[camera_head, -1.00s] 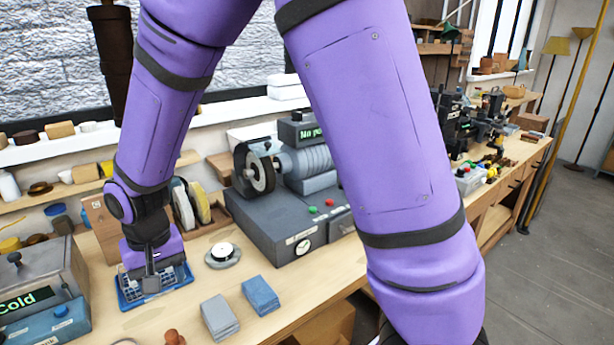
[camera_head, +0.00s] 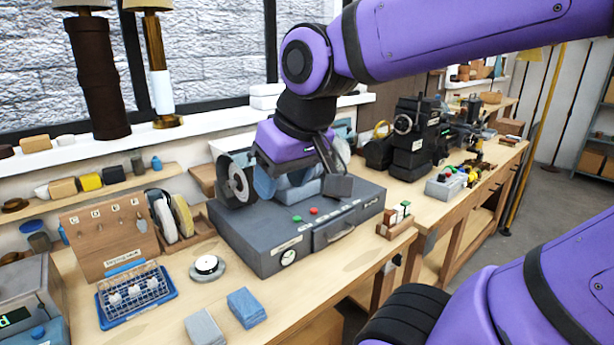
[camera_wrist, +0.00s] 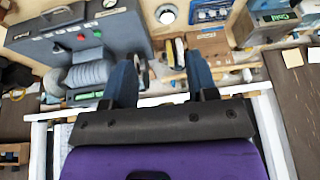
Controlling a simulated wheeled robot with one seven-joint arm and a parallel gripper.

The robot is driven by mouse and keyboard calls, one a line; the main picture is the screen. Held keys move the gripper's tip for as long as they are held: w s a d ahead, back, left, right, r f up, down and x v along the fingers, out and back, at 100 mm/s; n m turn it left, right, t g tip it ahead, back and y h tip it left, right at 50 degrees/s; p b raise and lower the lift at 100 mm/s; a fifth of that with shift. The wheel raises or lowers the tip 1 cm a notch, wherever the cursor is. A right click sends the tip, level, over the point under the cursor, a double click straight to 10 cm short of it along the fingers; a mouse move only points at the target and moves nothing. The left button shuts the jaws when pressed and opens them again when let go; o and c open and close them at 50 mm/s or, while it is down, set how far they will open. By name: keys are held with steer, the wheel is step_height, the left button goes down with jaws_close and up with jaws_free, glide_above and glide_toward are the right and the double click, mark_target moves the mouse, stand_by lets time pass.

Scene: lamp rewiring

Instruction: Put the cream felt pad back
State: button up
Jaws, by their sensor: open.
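My gripper (camera_head: 288,188) hangs over the grey bench machine (camera_head: 262,258), close to its wheel and drum. In the wrist view my gripper (camera_wrist: 160,60) shows two blue fingers spread apart, with nothing clearly held between them. I cannot tell for sure which thing is the cream felt pad. A pale wheel and a yellowish wheel (camera_head: 183,215) stand in a wooden rack left of the machine.
A blue tray with a wire basket (camera_head: 134,292) stands front left. A grey pad (camera_head: 204,327) and a blue pad (camera_head: 247,307) lie near the front edge. A small wooden holder (camera_head: 395,222) stands right of the machine. Lamp columns (camera_head: 97,80) stand on the sill.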

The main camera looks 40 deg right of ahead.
steer(key=shift+t+h, duration=0.3)
steer(key=s, duration=0.1)
steer(key=s+d, duration=0.1)
steer(key=s, duration=0.1)
steer(key=shift+s+d+r, duration=0.3)
steer(key=shift+d+r, duration=0.05)
steer(key=shift+r, duration=0.05)
